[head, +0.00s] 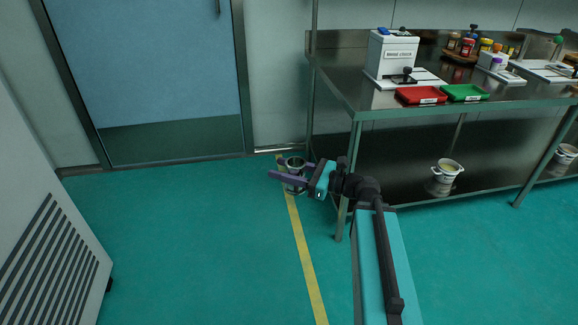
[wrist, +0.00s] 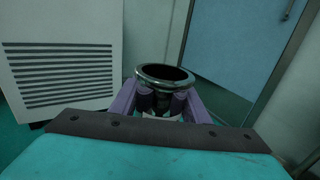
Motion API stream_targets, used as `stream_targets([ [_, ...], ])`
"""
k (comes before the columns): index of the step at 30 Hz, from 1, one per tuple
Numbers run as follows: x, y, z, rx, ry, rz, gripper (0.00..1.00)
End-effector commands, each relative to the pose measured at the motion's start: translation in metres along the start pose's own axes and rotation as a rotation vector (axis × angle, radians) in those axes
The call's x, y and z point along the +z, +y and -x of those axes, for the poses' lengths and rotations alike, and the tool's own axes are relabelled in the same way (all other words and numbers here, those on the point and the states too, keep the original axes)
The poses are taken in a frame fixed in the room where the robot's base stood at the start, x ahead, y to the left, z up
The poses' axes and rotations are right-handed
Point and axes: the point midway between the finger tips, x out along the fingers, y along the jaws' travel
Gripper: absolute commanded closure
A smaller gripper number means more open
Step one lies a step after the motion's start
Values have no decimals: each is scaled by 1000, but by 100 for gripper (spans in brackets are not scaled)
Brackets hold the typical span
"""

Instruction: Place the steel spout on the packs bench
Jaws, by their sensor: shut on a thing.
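The steel spout (head: 294,164) is a short shiny metal cylinder with an open flanged top. My gripper (head: 288,178) is shut on it with purple fingers on either side, and holds it upright in the air beside the left end of the steel bench. In the wrist view the spout (wrist: 165,75) shows its dark round opening and rim between the two purple fingers (wrist: 160,103); its lower part is mostly hidden by my gripper. A steel bench (head: 345,88) stands at the right; I cannot tell whether it is the packs bench.
On the bench are a white box-shaped device (head: 392,55), a red tray (head: 420,96), a green tray (head: 465,92) and several small bottles. White buckets (head: 446,171) stand on its lower shelf. A grey vented cabinet (head: 45,190) is at left, a blue door (head: 150,60) behind. Green floor between is clear.

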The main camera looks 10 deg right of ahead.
Motion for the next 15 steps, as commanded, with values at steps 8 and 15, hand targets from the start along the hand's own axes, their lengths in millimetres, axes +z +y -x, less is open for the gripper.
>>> stream_targets([
  [8,38,2,0,6,-1,0,88],
  [15,64,2,0,7,-2,0,88],
])
